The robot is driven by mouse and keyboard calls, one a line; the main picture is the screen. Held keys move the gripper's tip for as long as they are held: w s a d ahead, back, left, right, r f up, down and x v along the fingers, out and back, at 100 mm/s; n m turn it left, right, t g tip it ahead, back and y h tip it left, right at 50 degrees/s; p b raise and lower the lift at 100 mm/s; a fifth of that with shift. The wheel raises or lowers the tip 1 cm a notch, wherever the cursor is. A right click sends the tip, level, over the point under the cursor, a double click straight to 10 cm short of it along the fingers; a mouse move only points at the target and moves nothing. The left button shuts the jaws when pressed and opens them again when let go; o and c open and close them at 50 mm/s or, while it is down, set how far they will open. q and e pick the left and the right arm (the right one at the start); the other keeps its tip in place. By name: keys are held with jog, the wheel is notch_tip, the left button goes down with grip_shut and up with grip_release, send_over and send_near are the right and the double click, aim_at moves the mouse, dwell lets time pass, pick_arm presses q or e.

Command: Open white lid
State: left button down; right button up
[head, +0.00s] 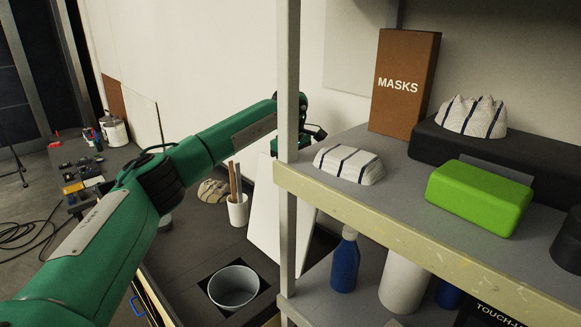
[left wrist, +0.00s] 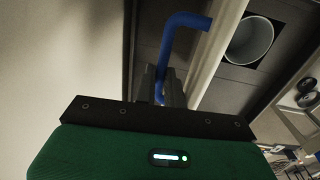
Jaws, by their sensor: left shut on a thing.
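The white lid (head: 268,225) stands steeply raised from the dark counter in the head view, partly hidden behind the shelf post. In the left wrist view the lid (left wrist: 222,45) shows nearly edge-on as a pale strip. A bent blue handle (left wrist: 178,45) stands beside that strip. My left gripper (left wrist: 160,95) is shut on the blue handle. In the head view my left arm reaches past the post to the lid's upper edge; its fingertips are hidden there. My right gripper is in neither view.
A grey shelf post (head: 290,85) stands close to my left arm. The shelf (head: 400,205) holds a MASKS box (head: 403,85), a green block (head: 478,197) and striped white pieces. The counter has a round bin (head: 234,288) and a cup with sticks (head: 238,210).

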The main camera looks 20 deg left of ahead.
pick_arm(q)
jog(key=shift+d+f, duration=0.3)
jog(key=shift+f, duration=0.25)
jog(key=c, duration=1.8)
grip_release()
jog(key=shift+w, duration=0.1)
jog(key=o, duration=0.3)
jog(key=shift+w+d+f, duration=0.15)
jog(key=shift+w, duration=0.15)
jog(key=shift+w+f, duration=0.1)
jog(key=shift+w, duration=0.05)
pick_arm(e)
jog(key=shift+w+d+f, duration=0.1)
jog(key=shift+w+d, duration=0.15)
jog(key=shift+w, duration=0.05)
pick_arm(q)
jog(key=shift+w+a+r, duration=0.2)
jog(key=shift+a, duration=0.05)
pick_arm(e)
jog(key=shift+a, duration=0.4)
pick_arm(q)
jog(key=shift+r, duration=0.15)
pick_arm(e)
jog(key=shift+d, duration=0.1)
